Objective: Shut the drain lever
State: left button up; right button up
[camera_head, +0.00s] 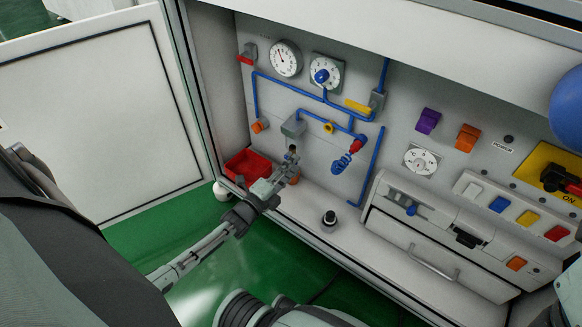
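No label in view marks the drain lever, so I cannot tell which fitting it is. Candidates on the panel's piping are a yellow lever (358,107), a small yellow handle (328,127), an orange fitting (258,126) and a red valve part (356,146) above a blue coil. My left gripper (291,159) reaches up to the panel below the grey box on the blue pipe. A small dark fitting is at its fingertips. The fingers are too small to tell whether they grip it. An orange-brown piece (294,180) shows just behind the gripper. My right gripper is out of view.
A red bin (247,166) stands left of my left gripper. A black knob (329,218) stands on the ledge to the right. Gauges (286,58), coloured switches (500,205) and a drawer handle (432,263) fill the panel. An open white door (104,110) is at left.

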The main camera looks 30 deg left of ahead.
pick_arm(q)
jog(key=s+a, duration=0.1)
jog(key=s, duration=1.1)
dwell(0.5)
